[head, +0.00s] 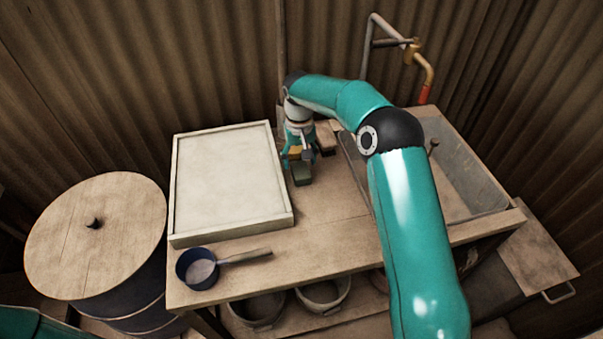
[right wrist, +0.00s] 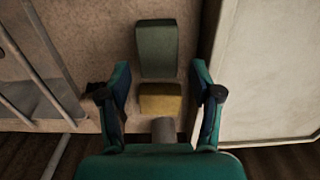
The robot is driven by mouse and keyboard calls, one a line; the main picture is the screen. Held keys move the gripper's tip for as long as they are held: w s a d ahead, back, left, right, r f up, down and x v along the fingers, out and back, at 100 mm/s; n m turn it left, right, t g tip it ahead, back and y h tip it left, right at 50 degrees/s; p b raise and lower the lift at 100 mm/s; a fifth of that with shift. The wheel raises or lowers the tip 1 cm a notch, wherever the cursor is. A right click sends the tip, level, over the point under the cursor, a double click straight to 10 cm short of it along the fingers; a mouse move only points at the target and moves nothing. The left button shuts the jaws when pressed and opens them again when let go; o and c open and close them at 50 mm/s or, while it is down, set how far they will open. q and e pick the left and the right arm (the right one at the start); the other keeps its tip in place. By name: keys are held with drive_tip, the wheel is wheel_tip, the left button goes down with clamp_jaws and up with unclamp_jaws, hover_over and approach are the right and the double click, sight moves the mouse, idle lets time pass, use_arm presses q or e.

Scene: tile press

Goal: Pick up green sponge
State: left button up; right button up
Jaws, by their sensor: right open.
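The green sponge (head: 301,175) is a dark green block on the wooden table, just right of the white tray. In the right wrist view the green sponge (right wrist: 157,50) lies mostly beyond the fingertips. A yellow block (right wrist: 161,99) lies against its near end, between the fingers. My right gripper (head: 300,161) points down over these blocks and partly hides them in the head view. In the right wrist view my right gripper (right wrist: 158,80) is open, one finger on each side, with nothing gripped. My left gripper is out of view.
The white framed tray (head: 181,200) stands close beside the sponge. A sink basin (head: 480,205) is to the right, with a bent tap pipe (head: 429,72) behind. A blue pan (head: 187,276) sits at the table's front left. A lidded barrel (head: 120,235) stands left. The front middle tabletop is clear.

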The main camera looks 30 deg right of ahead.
sight(301, 170)
drive_tip(key=f, duration=0.5)
drive_tip(key=shift+s+d+p, duration=0.1)
drive_tip(key=shift+s+p, duration=0.1)
drive_tip(key=shift+p, duration=0.15)
drive_tip(key=c, duration=0.8)
drive_tip(key=shift+r, duration=0.1)
drive_tip(key=shift+r, duration=0.45)
wheel_tip(301, 170, up, 19)
drive_tip(key=p, duration=0.1)
